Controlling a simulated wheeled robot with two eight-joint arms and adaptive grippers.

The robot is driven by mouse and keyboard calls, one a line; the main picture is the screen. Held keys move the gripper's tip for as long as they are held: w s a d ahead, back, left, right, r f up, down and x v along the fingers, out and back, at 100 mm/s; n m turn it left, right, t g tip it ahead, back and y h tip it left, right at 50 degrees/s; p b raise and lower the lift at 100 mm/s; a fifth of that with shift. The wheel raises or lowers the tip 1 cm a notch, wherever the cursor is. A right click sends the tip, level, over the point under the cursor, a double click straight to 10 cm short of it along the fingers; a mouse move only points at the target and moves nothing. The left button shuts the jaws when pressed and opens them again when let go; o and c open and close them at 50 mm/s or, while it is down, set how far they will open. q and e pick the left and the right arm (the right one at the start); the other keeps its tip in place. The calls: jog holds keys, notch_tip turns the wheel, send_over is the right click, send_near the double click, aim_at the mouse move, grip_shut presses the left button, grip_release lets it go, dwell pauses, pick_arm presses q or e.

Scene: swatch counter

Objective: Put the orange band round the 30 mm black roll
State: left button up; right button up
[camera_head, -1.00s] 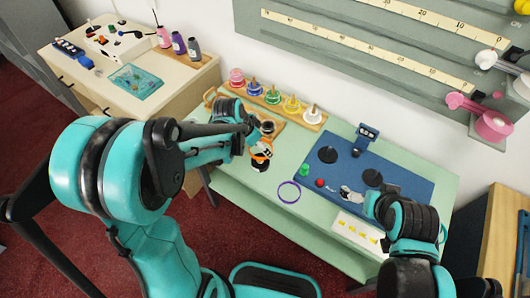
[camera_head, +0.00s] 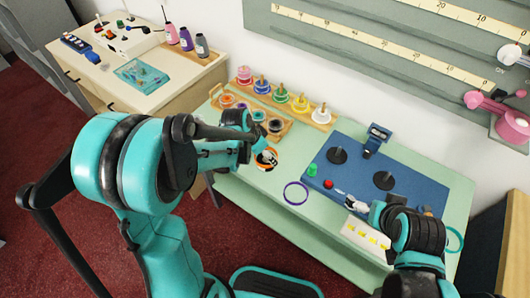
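My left gripper (camera_head: 262,154) is low over the left part of the green counter, small and partly behind its own arm. An orange band (camera_head: 268,164) shows at its fingertips, over a black round patch on the counter. I cannot tell whether the fingers hold the band. A black roll (camera_head: 275,125) stands at the right end of the front wooden rack, behind the gripper and apart from it. Its size cannot be read. My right gripper (camera_head: 353,204) is over the front edge of the blue mat (camera_head: 410,186), with no held object visible; its finger gap is unclear.
A purple ring (camera_head: 296,193) lies on the counter between the arms. A white card with yellow marks (camera_head: 366,236) lies in front. A back rack (camera_head: 320,126) holds several coloured rolls.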

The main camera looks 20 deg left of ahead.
pick_arm(q)
jog(key=shift+f+b, duration=0.75)
dwell(1.2)
jog(key=o, duration=0.8)
notch_tip(320, 180, up, 7)
jog(key=p, duration=0.5)
jog(key=shift+r+p, duration=0.1)
jog(key=shift+p, duration=0.25)
dwell(0.4)
